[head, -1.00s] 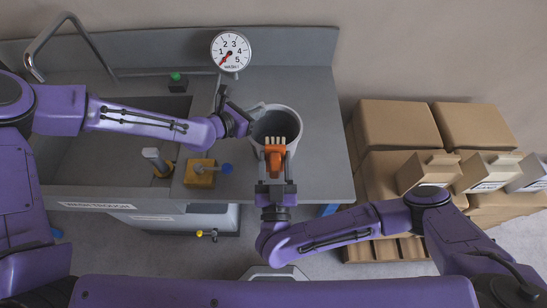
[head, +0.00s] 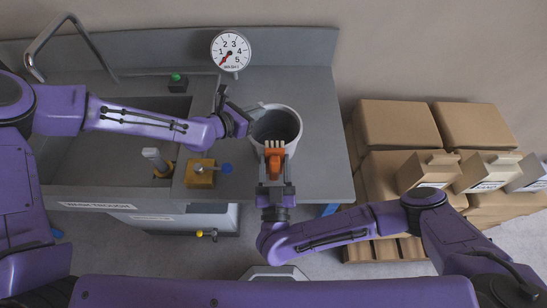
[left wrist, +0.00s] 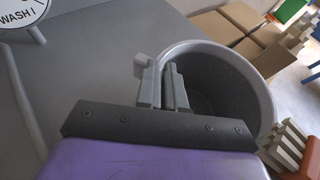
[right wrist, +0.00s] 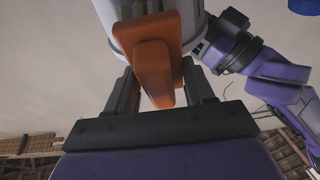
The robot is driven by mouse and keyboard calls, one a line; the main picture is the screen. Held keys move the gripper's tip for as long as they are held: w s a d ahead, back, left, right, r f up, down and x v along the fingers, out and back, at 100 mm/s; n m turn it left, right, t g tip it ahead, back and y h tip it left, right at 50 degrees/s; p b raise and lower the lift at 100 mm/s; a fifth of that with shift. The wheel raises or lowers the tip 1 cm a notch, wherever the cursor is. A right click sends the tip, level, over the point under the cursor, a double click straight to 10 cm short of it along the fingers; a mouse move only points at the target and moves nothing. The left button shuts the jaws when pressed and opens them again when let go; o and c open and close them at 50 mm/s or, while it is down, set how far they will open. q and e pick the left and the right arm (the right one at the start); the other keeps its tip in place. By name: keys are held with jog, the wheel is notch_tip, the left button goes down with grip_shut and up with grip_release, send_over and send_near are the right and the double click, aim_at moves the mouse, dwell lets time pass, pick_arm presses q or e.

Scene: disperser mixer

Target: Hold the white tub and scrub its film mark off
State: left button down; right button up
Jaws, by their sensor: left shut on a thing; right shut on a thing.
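The white tub (head: 290,117), grey inside, stands upright on the grey counter; it also shows in the left wrist view (left wrist: 262,95). My left gripper (head: 249,116) is shut on the tub's left rim, with its fingers (left wrist: 172,84) at the wall. My right gripper (head: 275,182) is shut on an orange brush (head: 274,166) with pale bristles, at the near side of the tub. In the right wrist view the brush (right wrist: 154,65) covers part of the tub. I cannot make out the film mark; the brush may hide it.
A dial gauge (head: 231,51) stands behind the tub. A sink (head: 90,125) with a tap (head: 50,45) is at the left. A yellow block with a blue knob (head: 201,174) sits near the counter's front. Cardboard boxes (head: 395,125) stand at the right.

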aim_at(277, 180)
jog(key=shift+w+d+f, duration=0.1)
jog(key=shift+f, duration=0.15)
jog(key=shift+f, duration=1.25)
jog(key=shift+s, duration=0.45)
jog(key=shift+d+f, duration=0.1)
jog(key=shift+d, duration=0.05)
